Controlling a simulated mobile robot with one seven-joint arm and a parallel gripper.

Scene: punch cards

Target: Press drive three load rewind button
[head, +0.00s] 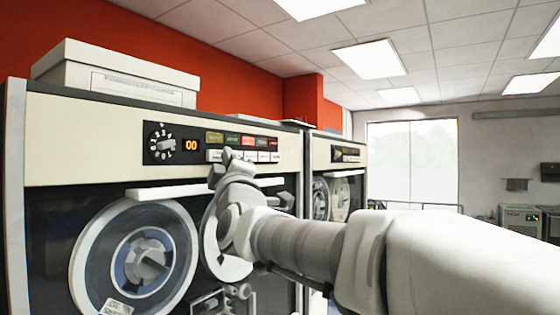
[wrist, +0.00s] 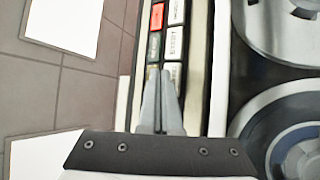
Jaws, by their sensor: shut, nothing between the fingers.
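A tape drive (head: 80,140) fills the left of the head view. Its cream top panel has a dial, an orange display (head: 191,145) reading 00, and a row of coloured indicators above white buttons (head: 264,156). My gripper (head: 228,154) is shut and empty, its fingertips in front of the left part of this row. In the wrist view the closed fingertips (wrist: 162,74) overlap the near end of the row, by a white button (wrist: 174,72). I cannot tell whether they touch it. The labels are too small to read, and the drive's number does not show.
A white box (head: 110,75) sits on top of the drive. A large tape reel (head: 135,258) is below the panel, and my arm hides part of another. A second drive (head: 338,150) stands farther right. The room beyond is open towards a window (head: 412,160).

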